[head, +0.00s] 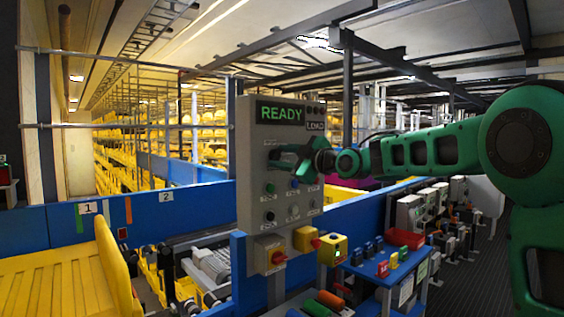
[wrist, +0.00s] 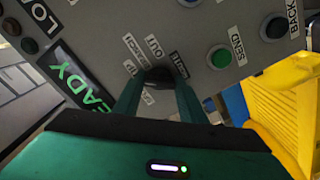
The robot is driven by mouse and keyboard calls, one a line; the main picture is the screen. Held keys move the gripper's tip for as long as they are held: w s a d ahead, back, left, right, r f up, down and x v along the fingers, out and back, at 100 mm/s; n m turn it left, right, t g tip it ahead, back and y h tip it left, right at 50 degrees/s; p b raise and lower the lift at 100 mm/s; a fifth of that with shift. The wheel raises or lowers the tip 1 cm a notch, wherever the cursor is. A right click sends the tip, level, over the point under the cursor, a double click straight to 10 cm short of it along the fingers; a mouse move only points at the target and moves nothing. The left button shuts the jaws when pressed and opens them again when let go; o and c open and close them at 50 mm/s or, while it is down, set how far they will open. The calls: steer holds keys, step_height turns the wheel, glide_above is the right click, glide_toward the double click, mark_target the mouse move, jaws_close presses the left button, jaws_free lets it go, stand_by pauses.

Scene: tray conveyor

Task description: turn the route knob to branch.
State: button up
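The grey control panel (head: 252,190) has a lit READY display (head: 279,113). In the wrist view the route knob (wrist: 157,76) is a black knob with several white labels around it, one reading BRANCH (wrist: 135,46) and one that appears to read MAIN (wrist: 179,65). My green gripper (head: 283,158) is at the panel just below the display and hides the knob in the head view. In the wrist view my gripper's two fingers (wrist: 158,92) stand apart on either side of the knob. Whether they press on it is not clear, and the knob's pointing direction is hard to read.
A yellow chute (head: 60,285) is left.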

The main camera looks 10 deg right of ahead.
steer(key=shift+m, duration=0.3)
steer(key=m, duration=0.3)
steer(key=shift+m, duration=2.1)
steer(key=shift+d, duration=0.1)
steer(key=o, duration=1.1)
steer(key=shift+c, duration=0.2)
steer(key=v, duration=1)
steer(key=shift+s+d, duration=0.2)
